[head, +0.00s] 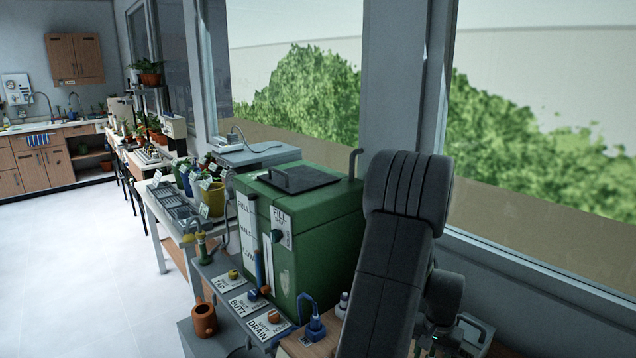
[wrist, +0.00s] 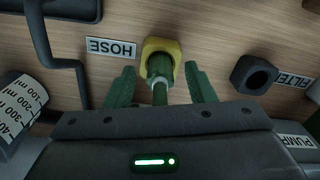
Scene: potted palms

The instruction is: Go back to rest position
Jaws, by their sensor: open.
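My gripper (wrist: 162,74) shows in the wrist view with its two green fingers spread apart. A green hose end (wrist: 160,68) in a yellow holder (wrist: 157,48) stands between the fingers, with a visible gap on each side. The lower part of the hose end is hidden by my gripper's body. In the head view my arm comes down at the right, and the gripper's fingers cannot be made out there.
In the wrist view, a HOSE label (wrist: 110,47), a dark round socket (wrist: 254,75) and a marked measuring cup (wrist: 20,103) lie close around. In the head view a green tank (head: 325,225) stands left of my arm, with a window behind. The white floor (head: 75,260) at left is clear.

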